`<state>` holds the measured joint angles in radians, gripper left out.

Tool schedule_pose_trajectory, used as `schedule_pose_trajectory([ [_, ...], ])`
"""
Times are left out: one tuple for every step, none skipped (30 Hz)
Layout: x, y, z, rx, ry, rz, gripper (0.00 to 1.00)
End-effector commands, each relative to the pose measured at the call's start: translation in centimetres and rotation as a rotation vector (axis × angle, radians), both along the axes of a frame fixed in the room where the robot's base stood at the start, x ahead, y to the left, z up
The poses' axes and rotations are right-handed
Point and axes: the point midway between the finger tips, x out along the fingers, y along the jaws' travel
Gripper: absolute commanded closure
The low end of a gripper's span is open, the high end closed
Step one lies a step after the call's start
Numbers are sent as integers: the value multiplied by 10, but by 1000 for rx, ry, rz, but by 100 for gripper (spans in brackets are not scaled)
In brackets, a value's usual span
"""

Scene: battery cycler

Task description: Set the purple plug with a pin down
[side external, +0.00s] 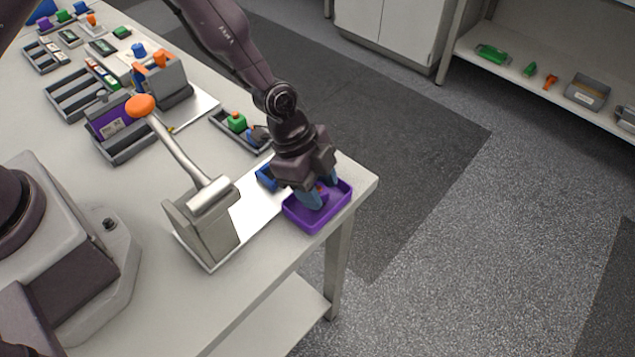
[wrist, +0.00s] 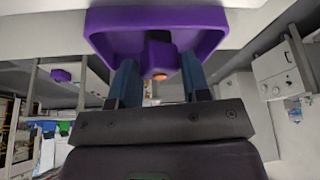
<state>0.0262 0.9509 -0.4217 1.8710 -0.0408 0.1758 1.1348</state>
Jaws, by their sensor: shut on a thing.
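The purple plug (wrist: 160,56) is between the two blue fingers of my gripper (wrist: 158,80) in the wrist view. An orange tip, perhaps its pin (wrist: 159,76), shows at its near end. In the side view my gripper (side external: 318,195) reaches down into a purple tray (side external: 306,225) at the table's near right corner. The plug is mostly hidden there by the fingers. The tray also shows in the wrist view (wrist: 100,22). I cannot tell whether the plug touches the tray floor.
A blue bin (side external: 266,178) stands just left of the tray. A grey press with an orange-knobbed lever (side external: 205,215) stands further left. A grey tray (side external: 222,117) with a green part (side external: 237,121) lies behind. The table edge is close to the purple tray.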

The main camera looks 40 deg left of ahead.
Motion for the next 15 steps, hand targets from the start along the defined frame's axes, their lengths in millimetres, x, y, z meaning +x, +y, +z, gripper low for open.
schedule_pose_trajectory([
  [0,0,-1,0,0,1,84],
  [0,0,-2,0,1,1,84],
  [0,0,-2,0,0,1,50],
  [0,0,-2,0,0,1,43],
  [0,0,-2,0,0,1,36],
  [0,0,-2,0,0,1,31],
  [0,0,-2,0,0,1,31],
  [0,0,-2,0,0,1,31],
  [0,0,-2,0,0,1,31],
  [0,0,-2,0,0,1,31],
  [0,0,-2,0,0,1,31],
  [0,0,-2,0,0,1,31],
  [0,0,-2,0,0,1,31],
  [0,0,-1,0,0,1,31],
  [0,0,0,0,-1,0,31],
])
